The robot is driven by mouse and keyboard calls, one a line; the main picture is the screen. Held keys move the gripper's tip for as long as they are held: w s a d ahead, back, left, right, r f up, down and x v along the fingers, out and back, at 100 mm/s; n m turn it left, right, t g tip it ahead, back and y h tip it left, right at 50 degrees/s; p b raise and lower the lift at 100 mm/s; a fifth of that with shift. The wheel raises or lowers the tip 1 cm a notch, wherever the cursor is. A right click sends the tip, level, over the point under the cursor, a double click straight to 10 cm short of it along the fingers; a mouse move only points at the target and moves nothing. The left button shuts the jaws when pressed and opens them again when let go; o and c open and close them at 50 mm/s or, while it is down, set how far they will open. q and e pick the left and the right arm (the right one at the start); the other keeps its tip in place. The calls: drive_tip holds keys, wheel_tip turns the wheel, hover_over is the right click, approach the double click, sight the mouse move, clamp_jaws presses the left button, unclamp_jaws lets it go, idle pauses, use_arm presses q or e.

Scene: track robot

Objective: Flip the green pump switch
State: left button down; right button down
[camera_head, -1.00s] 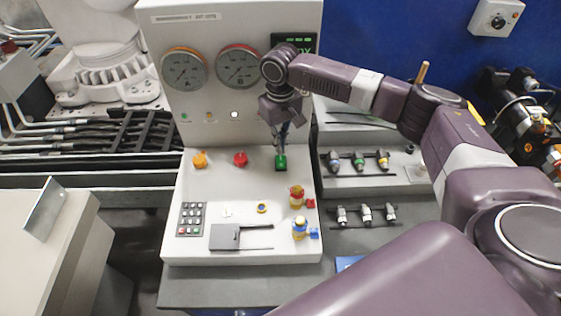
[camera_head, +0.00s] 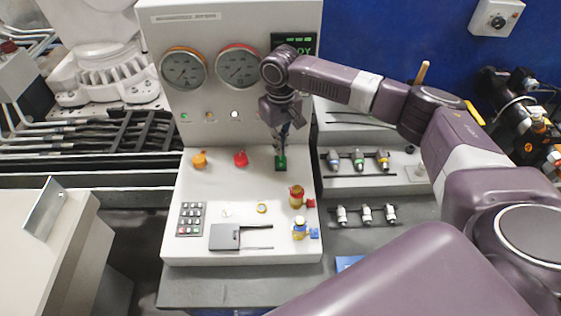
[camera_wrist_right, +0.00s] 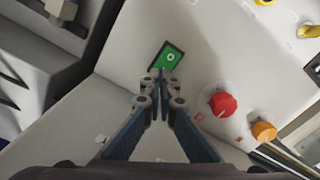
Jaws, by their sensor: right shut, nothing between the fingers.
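The green pump switch (camera_head: 281,163) sits on the sloped top of the white control console, right of the red knob. It also shows in the right wrist view (camera_wrist_right: 168,56), as a green plate with a pale round mark. My right gripper (camera_head: 281,150) points down at the switch, shut and empty. In the right wrist view its closed fingertips (camera_wrist_right: 161,73) overlap the lower edge of the green plate; I cannot tell whether they touch it. My left gripper is not in view.
A red knob (camera_head: 240,158) and an orange knob (camera_head: 200,159) stand left of the switch. Two gauges (camera_head: 238,66) are on the upright panel behind. A keypad (camera_head: 190,219) and red and blue valves (camera_head: 299,228) sit nearer the front. Connectors (camera_head: 358,160) stand in a rack at right.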

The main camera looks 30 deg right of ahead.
drive_tip(key=shift+f, duration=0.95)
idle(0.3)
wheel_tip(320, 180, up, 7)
drive_tip(key=p, duration=0.8)
drive_tip(key=shift+r, duration=0.1)
idle(0.6)
